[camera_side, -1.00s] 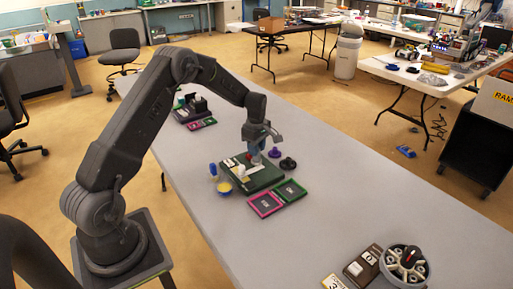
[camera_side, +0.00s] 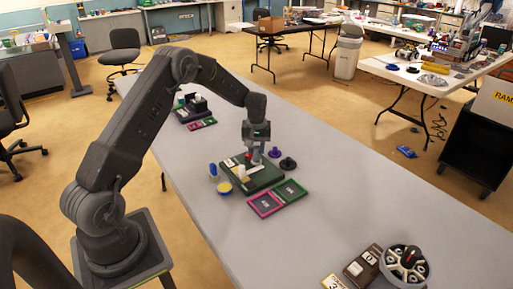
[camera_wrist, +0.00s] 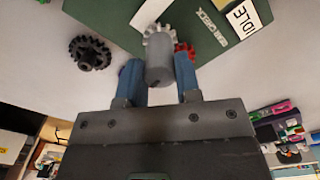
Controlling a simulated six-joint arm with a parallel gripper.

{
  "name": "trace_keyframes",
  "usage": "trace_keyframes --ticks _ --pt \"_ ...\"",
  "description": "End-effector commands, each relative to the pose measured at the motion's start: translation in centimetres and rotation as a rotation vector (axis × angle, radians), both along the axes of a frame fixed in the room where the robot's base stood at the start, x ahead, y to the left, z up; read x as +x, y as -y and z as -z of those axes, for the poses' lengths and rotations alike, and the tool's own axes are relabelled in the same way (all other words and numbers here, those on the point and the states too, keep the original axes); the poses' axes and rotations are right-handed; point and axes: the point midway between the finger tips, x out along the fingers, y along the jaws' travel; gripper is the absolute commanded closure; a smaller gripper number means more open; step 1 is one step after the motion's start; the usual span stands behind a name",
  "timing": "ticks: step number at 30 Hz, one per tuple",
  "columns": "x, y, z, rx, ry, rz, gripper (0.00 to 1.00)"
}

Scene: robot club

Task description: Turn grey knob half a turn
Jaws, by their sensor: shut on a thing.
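The grey knob (camera_wrist: 159,62) stands on the dark green board (camera_wrist: 85,12), with a grey toothed wheel (camera_wrist: 158,33) at its board end in the wrist view. My gripper (camera_wrist: 158,68) has its two blue fingers on either side of the knob, shut on it. A red toothed wheel (camera_wrist: 184,49) shows just beside the grey one. In the side view my gripper (camera_side: 256,152) points down over the green board (camera_side: 268,181); the knob is hard to make out there behind the fingers.
A white card reading IDLE (camera_wrist: 241,18) lies on the board. A black gear (camera_side: 288,163) and a purple piece (camera_side: 274,152) lie just beyond it; a yellow-topped piece (camera_side: 224,187) and pink and green frames (camera_side: 265,204) lie nearer.

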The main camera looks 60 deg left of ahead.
Motion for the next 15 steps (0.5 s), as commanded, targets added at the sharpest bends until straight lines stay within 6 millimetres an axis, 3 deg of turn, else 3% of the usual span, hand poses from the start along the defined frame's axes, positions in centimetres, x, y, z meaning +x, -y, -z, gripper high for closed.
trace_keyframes --ticks 15 --pt "0.05 -0.04 -0.12 0.001 0.002 0.489 0.93"
